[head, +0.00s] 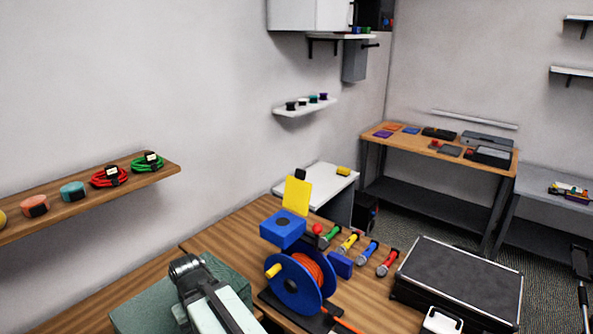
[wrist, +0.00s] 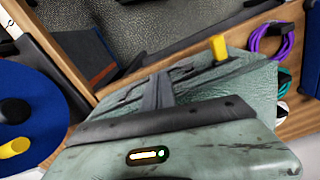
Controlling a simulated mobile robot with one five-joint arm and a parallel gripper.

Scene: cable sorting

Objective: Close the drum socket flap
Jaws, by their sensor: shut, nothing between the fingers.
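The cable drum in the head view has blue flanges (head: 287,288), orange cable wound on it and a yellow knob. A blue socket box (head: 283,229) sits on top of it. Its yellow flap (head: 297,195) stands raised, nearly upright, with a black tab at its top edge. In the wrist view, a blue disc (wrist: 35,85) with black and yellow knobs, likely the drum's flange, is at the left edge. The flap is not seen there. My gripper (wrist: 158,82) is shut and empty over a teal case (wrist: 250,80), apart from the flap.
The teal case also shows in the head view (head: 135,314), left of the drum. Several coloured connectors (head: 348,244) lie right of the drum, beside a black case (head: 463,276). A purple cable coil (wrist: 262,42) shows in the wrist view. A wall shelf (head: 85,200) is at left.

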